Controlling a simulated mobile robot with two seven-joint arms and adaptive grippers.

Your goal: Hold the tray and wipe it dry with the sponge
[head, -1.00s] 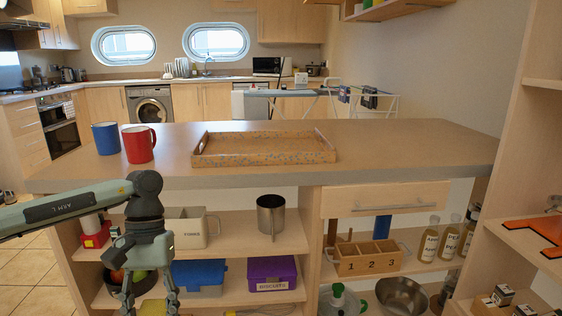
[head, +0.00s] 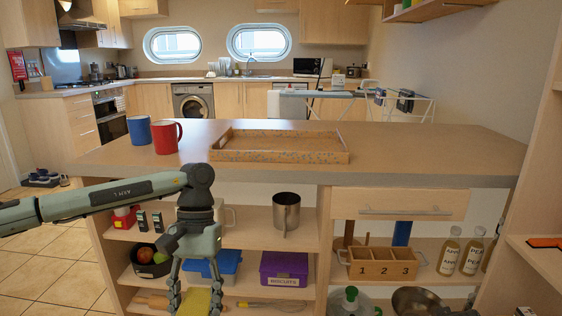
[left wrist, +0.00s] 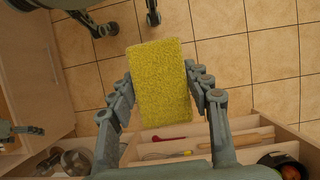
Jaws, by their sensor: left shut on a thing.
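The wooden tray (head: 280,156), with raised walls and blue-grey specks, lies flat on the island counter; nothing touches it. My left gripper (head: 195,293) is in front of the island, below counter height, shut on the yellow sponge (head: 194,305). In the left wrist view the sponge (left wrist: 160,82) sits between both fingers of my left gripper (left wrist: 160,85), clear of the shelves. A small grey part, which looks like my right gripper (left wrist: 20,130), shows at the left edge of the left wrist view. Its jaws cannot be made out.
A blue mug (head: 137,131) and a red mug (head: 167,137) stand left of the tray on the counter (head: 420,150). The shelves below hold a metal mug (head: 286,212), a purple box (head: 284,270) and a numbered wooden box (head: 383,265). Bare counter lies right of the tray.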

